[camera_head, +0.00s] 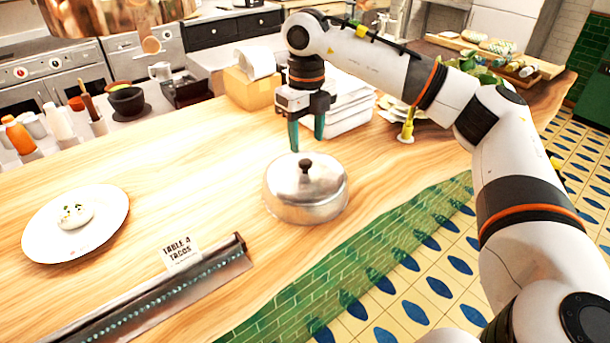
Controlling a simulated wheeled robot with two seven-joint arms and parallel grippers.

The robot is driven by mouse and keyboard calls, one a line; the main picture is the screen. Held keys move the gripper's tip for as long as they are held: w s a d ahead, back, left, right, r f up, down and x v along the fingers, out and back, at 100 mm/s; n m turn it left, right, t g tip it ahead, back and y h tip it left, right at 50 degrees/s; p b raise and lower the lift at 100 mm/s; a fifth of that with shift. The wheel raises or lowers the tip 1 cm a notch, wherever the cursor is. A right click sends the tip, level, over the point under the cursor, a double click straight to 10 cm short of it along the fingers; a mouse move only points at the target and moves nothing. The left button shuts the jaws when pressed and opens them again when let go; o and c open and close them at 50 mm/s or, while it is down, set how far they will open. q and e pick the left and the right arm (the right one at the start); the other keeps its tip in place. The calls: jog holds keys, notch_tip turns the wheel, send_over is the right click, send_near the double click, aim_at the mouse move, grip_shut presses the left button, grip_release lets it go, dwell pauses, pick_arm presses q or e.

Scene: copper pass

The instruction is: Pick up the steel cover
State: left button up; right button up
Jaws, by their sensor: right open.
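The steel cover (306,196) is a shiny round dome with a dark knob (305,166) on top. It sits on the wooden counter near its front edge, in the middle of the view. My right gripper (307,144) points down just above and behind the knob, its two green fingers apart with nothing between them. It looks clear of the cover, though the exact gap is hard to tell. My left gripper does not show. What lies under the cover is hidden.
A white plate (108,232) with food stands at the left. A ticket rail (150,300) with a "Table 4 Tacos" card (181,252) lies at the front. The counter between plate and cover is clear.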

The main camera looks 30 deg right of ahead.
aim_at(306, 161)
jog(key=shift+w+f, duration=0.1)
jog(key=shift+f, duration=0.2)
jog(key=f+p, duration=0.1)
jog(key=f, duration=0.1)
jog(key=f+p, duration=0.1)
jog(key=f, duration=0.1)
jog(key=shift+s+a+f, duration=0.1)
jog(key=shift+s+a, duration=0.05)
jog(key=shift+s, duration=0.05)
jog(key=shift+f, duration=0.25)
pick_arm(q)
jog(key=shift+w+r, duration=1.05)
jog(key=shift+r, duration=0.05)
pick_arm(e)
grip_shut()
